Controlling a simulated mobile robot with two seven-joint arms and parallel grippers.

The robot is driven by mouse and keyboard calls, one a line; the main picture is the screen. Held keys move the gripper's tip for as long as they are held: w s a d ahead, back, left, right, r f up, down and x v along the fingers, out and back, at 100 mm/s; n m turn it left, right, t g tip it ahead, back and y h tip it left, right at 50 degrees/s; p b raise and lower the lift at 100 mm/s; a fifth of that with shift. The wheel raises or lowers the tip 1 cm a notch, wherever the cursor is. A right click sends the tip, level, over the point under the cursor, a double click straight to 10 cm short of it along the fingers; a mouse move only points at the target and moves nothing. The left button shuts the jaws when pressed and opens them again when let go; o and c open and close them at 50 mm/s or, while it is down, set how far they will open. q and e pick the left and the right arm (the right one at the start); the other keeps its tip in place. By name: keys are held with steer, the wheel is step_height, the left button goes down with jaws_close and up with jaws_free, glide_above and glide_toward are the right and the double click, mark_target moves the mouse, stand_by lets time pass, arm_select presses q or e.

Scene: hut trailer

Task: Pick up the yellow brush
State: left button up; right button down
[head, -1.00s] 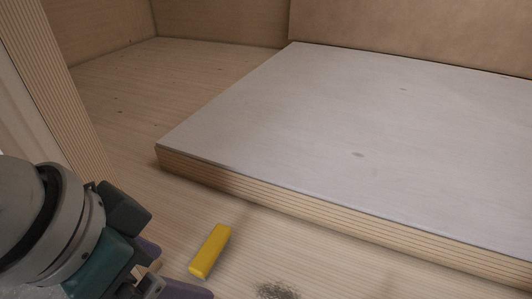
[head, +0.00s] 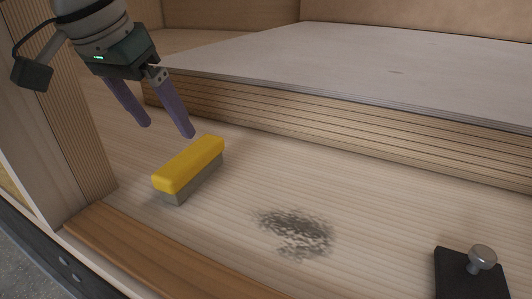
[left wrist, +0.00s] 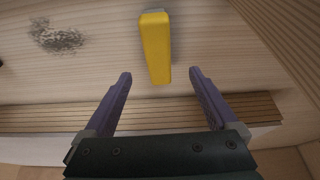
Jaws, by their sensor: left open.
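The yellow brush (head: 189,165) lies on the light wooden floor with its grey bristles down, left of a dark smudge. My left gripper (head: 168,130) is open and empty, above and just behind the brush in the head view, with its two purple fingers apart. In the left wrist view the brush (left wrist: 156,47) is in front of the gap between the fingertips (left wrist: 160,73), lined up with it. The gripper does not hold it. My right gripper is not in view.
A raised pale platform (head: 330,62) with a ridged wooden edge stands behind the brush. A wooden post (head: 62,130) is at left. A dark smudge (head: 297,232) marks the floor. A black block with a metal knob (head: 481,258) is at lower right.

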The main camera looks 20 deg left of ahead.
mark_target(190, 154)
arm_select(q)
steer(key=x, duration=0.5)
steer(key=shift+w+b, duration=0.1)
steer(key=shift+b, duration=0.2)
steer(key=x, duration=0.2)
steer(key=b+x, duration=0.1)
steer(key=x, duration=0.2)
steer(key=shift+w+d+r, duration=0.15)
steer(key=shift+w+r, duration=0.05)
steer(key=shift+w, duration=0.1)
steer(key=shift+c, duration=0.4)
jaws_close()
